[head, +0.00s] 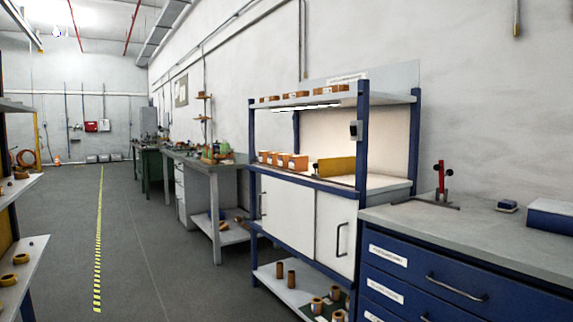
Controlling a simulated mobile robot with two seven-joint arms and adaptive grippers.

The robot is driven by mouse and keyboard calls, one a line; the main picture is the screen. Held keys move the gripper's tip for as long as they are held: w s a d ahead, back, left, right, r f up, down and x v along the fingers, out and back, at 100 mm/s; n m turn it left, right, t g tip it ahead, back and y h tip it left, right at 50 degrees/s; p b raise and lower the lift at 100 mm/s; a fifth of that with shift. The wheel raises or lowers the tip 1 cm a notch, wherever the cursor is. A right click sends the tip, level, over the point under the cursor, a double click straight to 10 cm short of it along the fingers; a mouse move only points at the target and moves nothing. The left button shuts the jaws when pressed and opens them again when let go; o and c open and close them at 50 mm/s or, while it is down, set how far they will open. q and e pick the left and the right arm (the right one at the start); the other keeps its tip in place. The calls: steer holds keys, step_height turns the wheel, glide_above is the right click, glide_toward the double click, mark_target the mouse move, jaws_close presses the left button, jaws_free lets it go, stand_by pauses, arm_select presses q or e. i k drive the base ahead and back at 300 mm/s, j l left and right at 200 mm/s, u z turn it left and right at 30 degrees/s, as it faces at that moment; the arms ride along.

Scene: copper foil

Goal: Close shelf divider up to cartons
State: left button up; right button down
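A row of several small orange-brown cartons (283,160) with white labels stands on the middle shelf of a blue-framed shelf unit (361,140). A yellow upright plate, which looks like the shelf divider (338,166), stands on the same shelf to the right of the cartons. A short gap seems to lie between the divider and the nearest carton. Neither of my grippers is in view.
More cartons (303,94) lie on the top shelf. Below are white sliding doors (291,213) and a low shelf with brown rolls (279,273). A blue drawer cabinet (470,270) stands at the right front. The grey floor (150,270) at left is clear.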

mark_target(329, 167)
steer(key=i+j, duration=1.3)
steer(key=j, duration=0.15)
